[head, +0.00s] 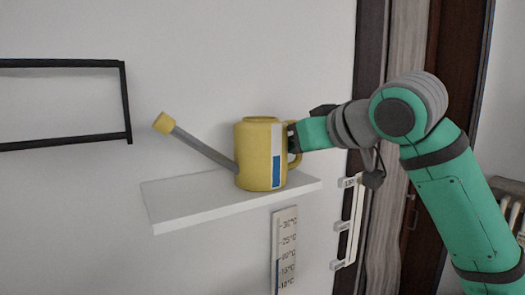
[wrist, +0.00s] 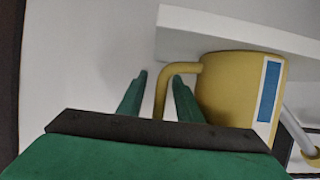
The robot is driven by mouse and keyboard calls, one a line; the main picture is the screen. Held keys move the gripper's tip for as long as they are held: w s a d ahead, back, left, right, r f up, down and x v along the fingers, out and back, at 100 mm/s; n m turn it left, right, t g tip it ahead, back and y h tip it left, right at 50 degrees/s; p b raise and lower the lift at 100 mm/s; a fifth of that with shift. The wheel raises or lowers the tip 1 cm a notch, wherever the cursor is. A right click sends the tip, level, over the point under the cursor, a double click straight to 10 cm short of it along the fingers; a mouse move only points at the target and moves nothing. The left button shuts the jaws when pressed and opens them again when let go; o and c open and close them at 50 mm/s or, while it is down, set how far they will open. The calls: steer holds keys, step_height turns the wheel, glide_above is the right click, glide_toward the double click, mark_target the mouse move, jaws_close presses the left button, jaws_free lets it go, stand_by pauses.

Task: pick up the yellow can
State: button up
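The yellow can (head: 252,152) is a watering can with a grey spout, a yellow spout head and a white and blue panel. It stands upright on the white wall shelf (head: 175,208) in the head view. In the wrist view the can (wrist: 222,95) is at the right, and its handle (wrist: 162,98) sits between my two green fingers. My gripper (wrist: 160,76) is open, with a finger on either side of the handle and gaps visible beside it. In the head view my gripper (head: 294,136) is at the can's right side and partly hides the handle.
A thermometer strip (head: 285,250) hangs on the wall below the shelf. A black wall frame (head: 128,95) is at the left. The shelf's left part is bare.

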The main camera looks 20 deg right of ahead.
jaws_close()
steer(key=shift+r, duration=0.1)
